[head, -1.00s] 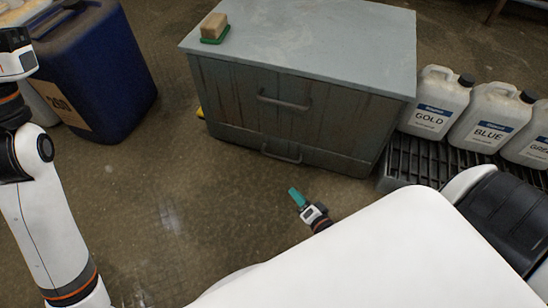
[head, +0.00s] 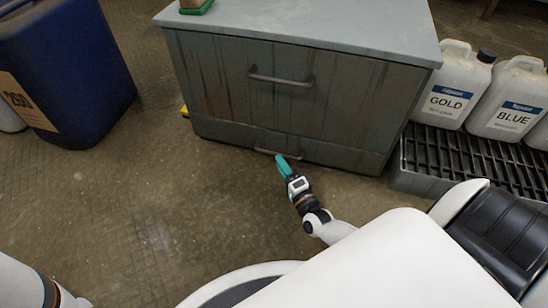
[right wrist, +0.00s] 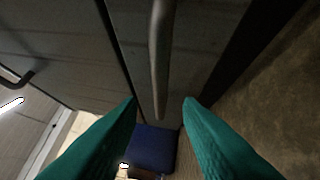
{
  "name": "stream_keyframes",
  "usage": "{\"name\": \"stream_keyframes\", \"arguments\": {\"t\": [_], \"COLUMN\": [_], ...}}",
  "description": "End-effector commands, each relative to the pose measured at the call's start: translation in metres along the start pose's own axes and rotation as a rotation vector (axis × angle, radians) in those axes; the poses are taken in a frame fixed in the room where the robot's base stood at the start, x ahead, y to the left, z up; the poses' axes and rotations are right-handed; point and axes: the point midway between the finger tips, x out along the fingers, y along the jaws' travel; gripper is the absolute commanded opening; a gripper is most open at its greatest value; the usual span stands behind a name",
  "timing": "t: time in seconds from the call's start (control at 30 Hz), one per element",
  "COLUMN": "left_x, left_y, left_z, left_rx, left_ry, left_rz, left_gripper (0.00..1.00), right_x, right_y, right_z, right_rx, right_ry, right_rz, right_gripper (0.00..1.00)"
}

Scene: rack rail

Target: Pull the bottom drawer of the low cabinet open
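The low grey cabinet (head: 340,115) stands ahead of me. Its shallow bottom drawer (head: 225,133) looks shut, with a bar handle (head: 264,151) low on its front. My right gripper (head: 280,158) is at that handle and covers part of it in the head view. In the right wrist view its teal fingers are apart, and the bottom handle (right wrist: 160,60) runs into the space between them. There is a visible gap to each finger, so it is not gripped. The upper drawer handle (head: 281,79) is above. My left gripper is out of view.
A blue drum (head: 65,75) stands left of the cabinet. A black grate platform (head: 455,158) with white jugs (head: 452,90) stands close on its right. A green tray (head: 198,8) is on the cabinet top. The floor in front is clear.

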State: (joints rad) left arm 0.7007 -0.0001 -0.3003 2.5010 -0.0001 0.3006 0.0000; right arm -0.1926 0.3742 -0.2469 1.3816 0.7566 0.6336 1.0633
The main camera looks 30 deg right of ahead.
Motion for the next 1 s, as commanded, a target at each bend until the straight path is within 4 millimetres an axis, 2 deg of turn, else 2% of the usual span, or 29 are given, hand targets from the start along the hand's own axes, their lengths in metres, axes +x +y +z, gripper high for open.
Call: {"name": "stream_keyframes", "arguments": {"t": [0.03,0.1,0.3,0.67,0.87,0.9,1.0], "left_x": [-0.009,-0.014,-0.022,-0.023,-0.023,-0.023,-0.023], "left_y": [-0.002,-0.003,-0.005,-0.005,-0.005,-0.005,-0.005], "left_z": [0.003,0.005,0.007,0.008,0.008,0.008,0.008], "left_rx": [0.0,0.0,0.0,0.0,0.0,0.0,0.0], "left_ry": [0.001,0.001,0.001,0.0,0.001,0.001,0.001], "left_rz": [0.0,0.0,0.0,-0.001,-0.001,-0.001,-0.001], "left_gripper": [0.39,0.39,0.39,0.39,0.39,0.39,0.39], "right_x": [0.01,0.022,0.045,0.051,0.051,0.051,0.05], "right_y": [-0.004,-0.004,-0.002,0.0,-0.001,-0.001,-0.001], "right_z": [-0.001,-0.001,-0.001,0.0,0.0,0.0,0.0], "right_rx": [0.001,0.002,0.0,0.001,0.0,0.0,0.0], "right_ry": [-0.001,-0.001,-0.001,0.0,0.0,0.0,0.0], "right_rz": [0.003,0.003,0.0,-0.002,-0.002,-0.002,-0.002], "right_gripper": [0.32,0.32,0.32,0.32,0.03,0.0,0.0]}}
